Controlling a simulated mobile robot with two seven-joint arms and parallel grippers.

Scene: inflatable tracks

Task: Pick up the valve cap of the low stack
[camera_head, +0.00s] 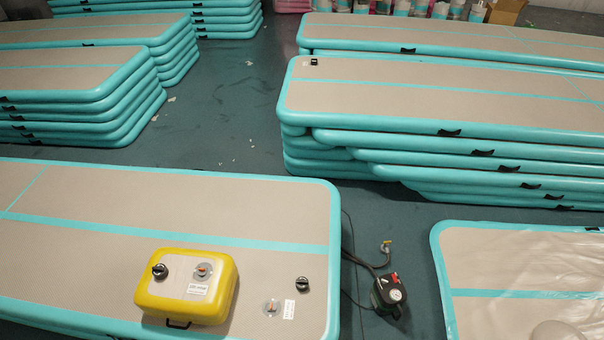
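A black valve cap (303,285) lies on the beige top of the near teal-edged track (262,205), close to its right end. It is beside a white label and a round, clear-rimmed valve (271,308) with an orange centre. A second black cap (160,271) sits on a yellow inflatable block (186,310), left of that block's own open valve (203,270). Neither of my grippers is in view.
A black pump (388,295) with a hose stands on the dark floor right of the near track. A plastic-covered track (535,270) lies at the lower right. More stacks (70,85) stand at the back left. Floor between the stacks is mostly clear, with small scraps.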

